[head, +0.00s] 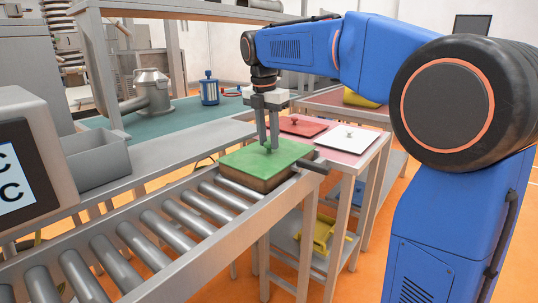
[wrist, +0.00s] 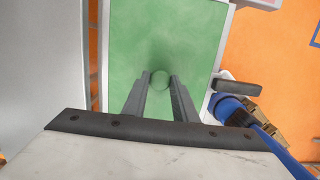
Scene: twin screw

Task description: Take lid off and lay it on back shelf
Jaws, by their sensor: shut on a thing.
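A green lid (head: 250,155) lies flat on a brown box (head: 240,177) at the end of the roller conveyor. My gripper (head: 268,146) points straight down over the lid, its fingers shut on the small knob in the lid's middle. In the wrist view the green lid (wrist: 130,45) fills the middle, with its round knob (wrist: 160,79) between the fingertips of my gripper (wrist: 160,85). The lid appears to be resting on the box, with no clear gap between them. The box's inside is hidden.
A metal roller conveyor (head: 165,222) runs to the lower left. A dark stop (head: 314,166) sits beside the box. Behind stand a metal can (head: 152,92) and a blue canister (head: 209,91).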

